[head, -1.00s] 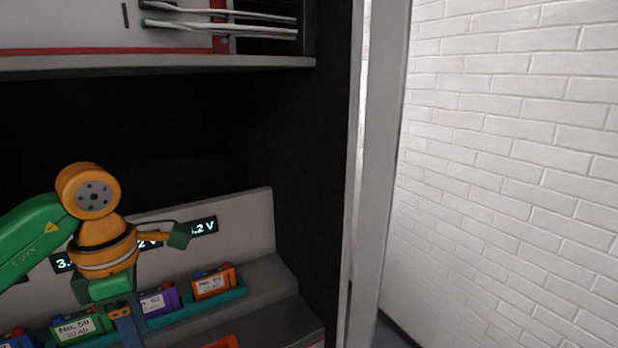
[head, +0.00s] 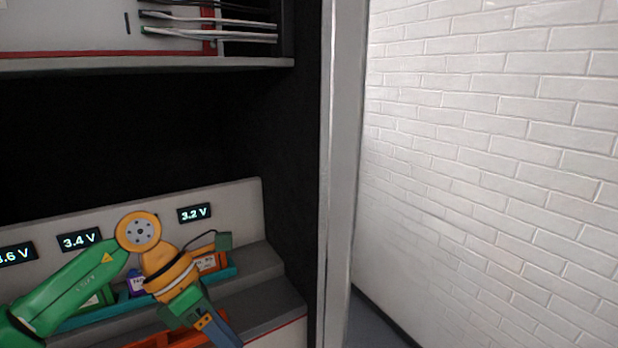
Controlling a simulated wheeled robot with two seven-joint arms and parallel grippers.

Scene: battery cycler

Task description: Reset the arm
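My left arm comes in from the lower left, with a green link and orange wrist joints. Its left gripper (head: 217,329) points down and to the right, in front of the battery shelf. One dark blue finger with an orange patch shows, cut by the bottom edge; the fingertips and the gap between them cannot be made out. No held object shows. My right gripper is not in view. Behind the arm, an orange battery (head: 208,264), a purple battery (head: 136,283) and a green battery (head: 98,299) stand in a teal rack (head: 70,321), all partly hidden.
Displays read 3.2 V (head: 194,213) and 3.4 V (head: 79,239); another is cut off at the left. An orange tray (head: 160,341) lies below the arm. Cables (head: 215,27) run above a shelf (head: 150,64). A metal post (head: 341,170) and white brick wall (head: 490,140) stand right.

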